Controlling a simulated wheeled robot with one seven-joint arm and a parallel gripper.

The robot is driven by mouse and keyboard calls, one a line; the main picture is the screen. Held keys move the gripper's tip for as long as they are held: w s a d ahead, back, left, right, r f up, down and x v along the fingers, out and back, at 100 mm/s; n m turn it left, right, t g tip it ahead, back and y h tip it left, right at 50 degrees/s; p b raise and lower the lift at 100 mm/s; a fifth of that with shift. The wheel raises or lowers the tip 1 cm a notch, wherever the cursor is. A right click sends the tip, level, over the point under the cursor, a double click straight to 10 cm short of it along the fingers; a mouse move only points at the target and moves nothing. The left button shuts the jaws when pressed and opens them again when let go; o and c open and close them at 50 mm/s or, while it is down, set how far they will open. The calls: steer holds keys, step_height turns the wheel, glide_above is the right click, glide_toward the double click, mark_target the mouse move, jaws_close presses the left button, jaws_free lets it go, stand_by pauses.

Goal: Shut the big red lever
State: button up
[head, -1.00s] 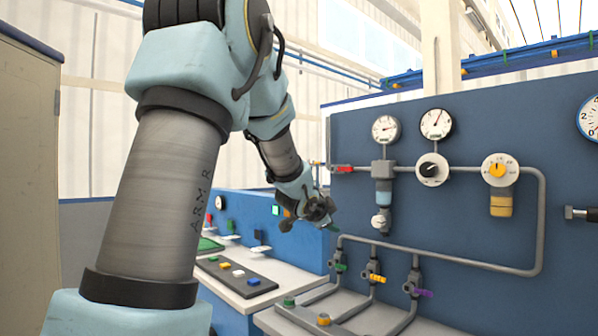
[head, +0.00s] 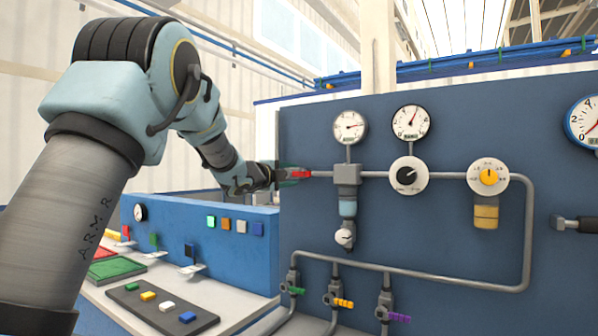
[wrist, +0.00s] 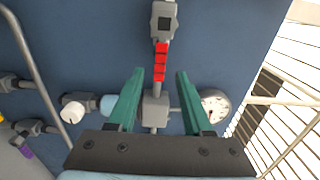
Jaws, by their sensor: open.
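The big red lever (head: 300,174) is at the left end of the upper pipe on the blue panel and lies in line with the pipe. In the wrist view the red lever (wrist: 161,62) runs from a grey valve body (wrist: 163,20) toward a grey block (wrist: 155,108). My gripper (head: 284,175) is at the lever in the head view. In the wrist view its green fingers (wrist: 160,72) are open, one on each side of the lever's line, with clear gaps. Most of the lever shows beyond the fingertips. I cannot tell how far the fingertips are from the panel.
Two gauges (head: 349,127) (head: 411,122), a black-knobbed dial (head: 408,177) and a yellow-knobbed dial (head: 488,177) are right of the lever. Small green, yellow and purple valves (head: 341,301) are below. A blue console (head: 180,220) with buttons stands at left.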

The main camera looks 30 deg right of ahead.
mark_target(301, 174)
steer(key=p+x, duration=0.2)
steer(key=x, duration=0.4)
steer(key=shift+d, duration=0.25)
jaws_close()
stand_by(1.2)
